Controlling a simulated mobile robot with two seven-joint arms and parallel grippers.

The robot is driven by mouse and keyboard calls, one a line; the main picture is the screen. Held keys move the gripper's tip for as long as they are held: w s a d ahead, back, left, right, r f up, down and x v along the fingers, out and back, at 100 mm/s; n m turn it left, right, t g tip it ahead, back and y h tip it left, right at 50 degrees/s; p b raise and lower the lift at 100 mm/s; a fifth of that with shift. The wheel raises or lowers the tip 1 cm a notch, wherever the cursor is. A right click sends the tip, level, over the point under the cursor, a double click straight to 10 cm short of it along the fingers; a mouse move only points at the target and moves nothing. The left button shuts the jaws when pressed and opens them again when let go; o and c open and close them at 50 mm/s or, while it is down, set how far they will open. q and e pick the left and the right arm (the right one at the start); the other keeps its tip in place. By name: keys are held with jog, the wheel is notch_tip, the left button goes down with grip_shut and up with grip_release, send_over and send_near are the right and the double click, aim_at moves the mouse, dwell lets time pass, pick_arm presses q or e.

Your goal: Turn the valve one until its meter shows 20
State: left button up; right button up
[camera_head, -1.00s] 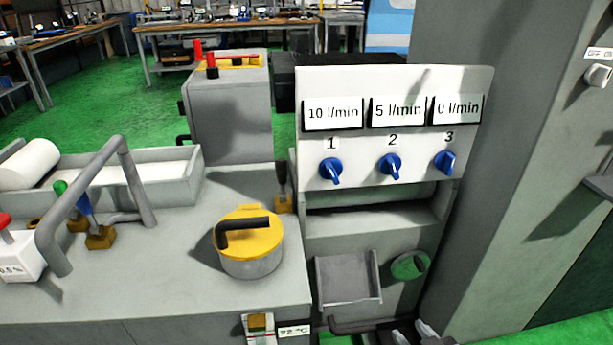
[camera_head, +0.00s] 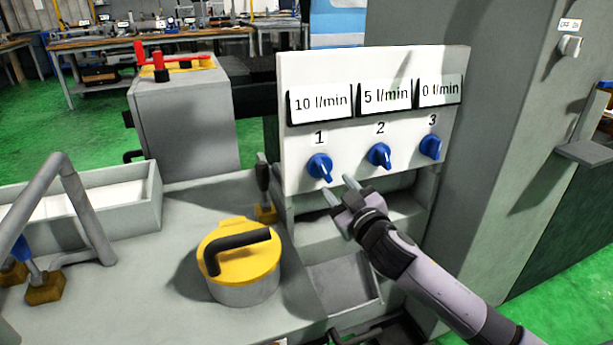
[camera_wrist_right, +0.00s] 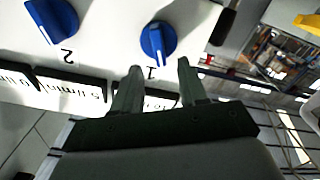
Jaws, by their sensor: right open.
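Valve 1 is a blue knob (camera_head: 320,167) on the white panel (camera_head: 300,75), and its meter (camera_head: 321,103) reads 10 l/min. Valve 2 (camera_head: 379,156) is under a meter (camera_head: 385,97) reading 5 l/min, and valve 3 (camera_head: 431,146) is under one (camera_head: 440,92) reading 0 l/min. My right gripper (camera_head: 338,189) is open and empty, just below and right of valve 1, apart from it. In the right wrist view, valve 1 (camera_wrist_right: 158,42) appears beyond and between the open fingertips (camera_wrist_right: 160,66). Valve 2 (camera_wrist_right: 52,20) is at upper left there. My left gripper is not in view.
A pot with a yellow lid and dark handle (camera_head: 238,257) stands on the grey machine bed left of my right arm. A grey tray (camera_head: 343,285) lies below the panel. A grey cabinet wall (camera_head: 510,130) rises at right. Space in front of the panel is otherwise clear.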

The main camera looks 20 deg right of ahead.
aim_at(326, 172)
jog(key=shift+w+d, duration=0.2)
jog(key=shift+w, duration=3.35)
grip_shut()
